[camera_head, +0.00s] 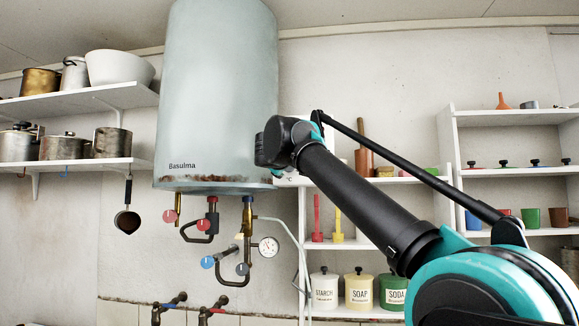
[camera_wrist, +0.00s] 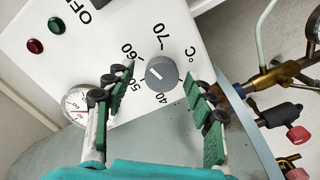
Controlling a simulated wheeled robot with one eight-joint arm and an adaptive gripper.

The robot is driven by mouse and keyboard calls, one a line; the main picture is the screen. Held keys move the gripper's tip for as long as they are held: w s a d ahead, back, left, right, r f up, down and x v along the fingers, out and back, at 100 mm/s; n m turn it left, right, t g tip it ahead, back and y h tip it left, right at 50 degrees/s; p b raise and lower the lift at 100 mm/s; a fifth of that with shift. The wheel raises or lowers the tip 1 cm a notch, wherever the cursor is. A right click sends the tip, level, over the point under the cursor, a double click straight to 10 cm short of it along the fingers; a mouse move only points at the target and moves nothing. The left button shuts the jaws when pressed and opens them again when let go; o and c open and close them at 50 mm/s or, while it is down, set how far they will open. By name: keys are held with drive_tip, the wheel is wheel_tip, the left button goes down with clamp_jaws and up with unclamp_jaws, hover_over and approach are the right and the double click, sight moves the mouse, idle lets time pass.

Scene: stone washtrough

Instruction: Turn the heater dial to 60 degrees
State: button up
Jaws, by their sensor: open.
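The grey heater dial (camera_wrist: 161,73) sits on a white panel (camera_wrist: 200,40) in the wrist view, with 40, 50, 60, 70 and °C printed around it. A short white mark shows on its face towards the left; its exact reading is hard to tell. My gripper (camera_wrist: 158,75) is open, its green-padded fingers on either side of the dial, with gaps visible between pads and dial. In the head view my arm's end is in front of the lower right of the pale boiler (camera_head: 220,90); the dial and fingers are hidden there.
A red lamp or button (camera_wrist: 34,46) and a green one (camera_wrist: 56,25) are on the panel near "OFF". A round gauge (camera_wrist: 76,100) is close to the left finger. Pipes with red-handled valves (camera_wrist: 298,133) are at right. Shelves with canisters (camera_head: 359,290) stand right of the boiler.

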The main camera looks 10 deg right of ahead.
drive_tip(key=c, duration=1.2)
drive_tip(key=shift+o, duration=0.2)
drive_tip(key=shift+n, duration=1.5)
drive_tip(key=o, duration=1.2)
drive_tip(key=shift+d, duration=0.1)
drive_tip(key=shift+c, duration=0.2)
